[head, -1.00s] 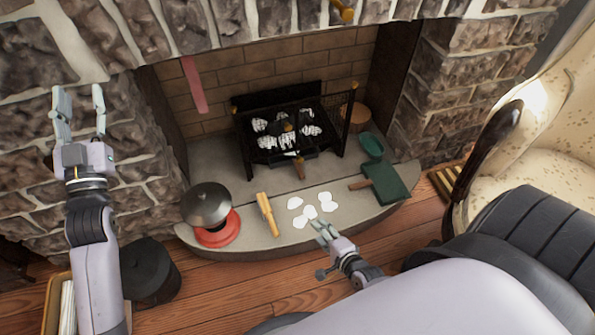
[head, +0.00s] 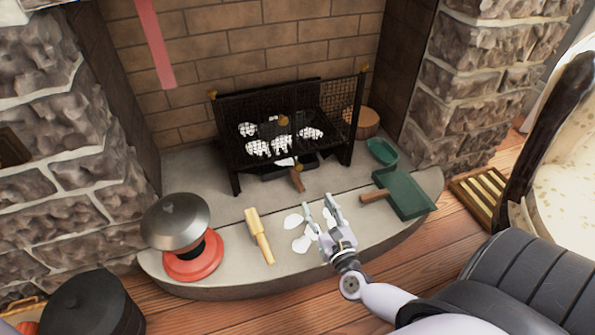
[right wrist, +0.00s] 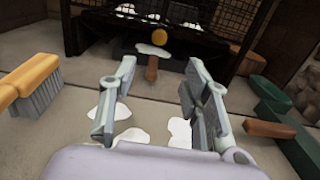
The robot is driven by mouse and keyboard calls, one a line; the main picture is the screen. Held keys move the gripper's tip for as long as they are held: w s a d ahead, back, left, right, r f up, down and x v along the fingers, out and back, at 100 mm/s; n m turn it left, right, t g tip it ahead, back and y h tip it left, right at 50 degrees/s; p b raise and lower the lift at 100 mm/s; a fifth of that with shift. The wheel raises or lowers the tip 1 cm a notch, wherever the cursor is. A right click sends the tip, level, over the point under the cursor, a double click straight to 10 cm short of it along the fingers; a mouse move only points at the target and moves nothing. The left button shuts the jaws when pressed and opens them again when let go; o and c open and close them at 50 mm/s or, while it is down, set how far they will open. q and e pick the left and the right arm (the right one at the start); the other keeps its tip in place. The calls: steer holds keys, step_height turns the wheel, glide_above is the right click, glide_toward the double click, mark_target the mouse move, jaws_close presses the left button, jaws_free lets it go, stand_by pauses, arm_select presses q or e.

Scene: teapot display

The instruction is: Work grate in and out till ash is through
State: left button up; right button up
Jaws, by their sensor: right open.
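The black mesh grate (head: 232,150) stands on the hearth with ash-white lumps (head: 282,144) in it. My left gripper is out of view.
White ash patches (head: 301,244) lie on the hearth under my right gripper. A brush (head: 259,237) lies left of them. A green dustpan (head: 407,197) and green bowl (head: 382,151) are right. A metal dome (head: 175,215) leans over a red ring (head: 193,265) at far left.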

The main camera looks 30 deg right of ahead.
mark_target(299, 168)
steer(key=b+x, duration=0.4)
steer(key=x, duration=1.2)
steer(key=shift+w+r+b, duration=0.1)
steer(key=shift+b, duration=0.25)
steer(key=shift+c, duration=0.3)
jaws_close()
